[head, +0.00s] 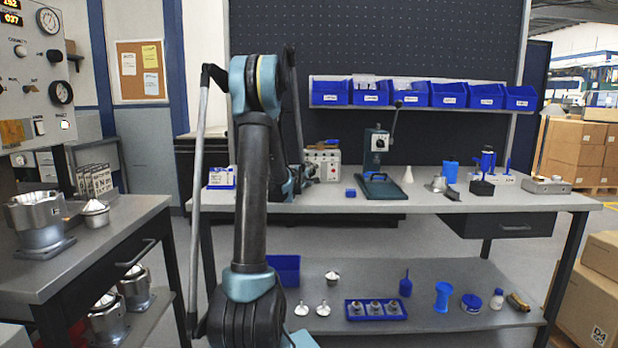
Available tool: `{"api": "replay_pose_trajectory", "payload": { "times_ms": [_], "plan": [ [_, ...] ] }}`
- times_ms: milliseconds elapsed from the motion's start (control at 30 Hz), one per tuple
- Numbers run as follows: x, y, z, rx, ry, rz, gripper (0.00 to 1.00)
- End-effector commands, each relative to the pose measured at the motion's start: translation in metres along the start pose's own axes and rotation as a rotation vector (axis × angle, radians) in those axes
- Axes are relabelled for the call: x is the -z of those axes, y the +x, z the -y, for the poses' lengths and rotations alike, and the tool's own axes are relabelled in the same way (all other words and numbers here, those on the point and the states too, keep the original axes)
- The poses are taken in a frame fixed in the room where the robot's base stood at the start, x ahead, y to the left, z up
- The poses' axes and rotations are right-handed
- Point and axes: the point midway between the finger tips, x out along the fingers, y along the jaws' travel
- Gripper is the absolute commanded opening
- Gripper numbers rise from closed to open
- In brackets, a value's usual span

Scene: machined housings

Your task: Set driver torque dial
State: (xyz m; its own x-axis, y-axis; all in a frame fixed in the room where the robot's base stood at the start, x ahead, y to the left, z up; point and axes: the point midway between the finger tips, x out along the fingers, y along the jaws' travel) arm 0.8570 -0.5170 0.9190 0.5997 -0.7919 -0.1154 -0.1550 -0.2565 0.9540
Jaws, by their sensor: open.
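A small light-grey control box (325,163) with knobs and a red part stands at the back of the long workbench, left of the middle. Its face is small here, and I cannot read a dial setting or tell which knob is the torque dial. My arm rises in front of the bench and bends down behind its own link. My gripper (308,174) is low over the bench by the left side of the box, mostly hidden by the arm. It appears open, with nothing seen in it. I cannot tell if it touches the box.
A green-black press (378,160) stands right of the box, with a small blue block (350,192) between. Blue bins (410,94) hang above. A gauge panel (32,75) and metal housing (37,222) are at the left. The bench front (330,205) is mostly clear.

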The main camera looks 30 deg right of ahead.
Motion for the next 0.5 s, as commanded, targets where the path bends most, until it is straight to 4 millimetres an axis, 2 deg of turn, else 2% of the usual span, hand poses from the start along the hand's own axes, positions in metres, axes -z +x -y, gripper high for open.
{"api": "replay_pose_trajectory", "payload": {
  "times_ms": [167, 333, 367, 500],
  "plan": [
    [-0.0004, 0.0000, -0.0001, 0.000, 0.000, 0.000, 0.54],
    [-0.0015, 0.0004, -0.0005, 0.000, 0.000, 0.002, 0.16],
    [-0.0019, 0.0006, -0.0005, 0.000, 0.001, 0.002, 0.12],
    [-0.0022, 0.0006, -0.0003, 0.000, 0.002, 0.003, 0.12]
  ]
}}
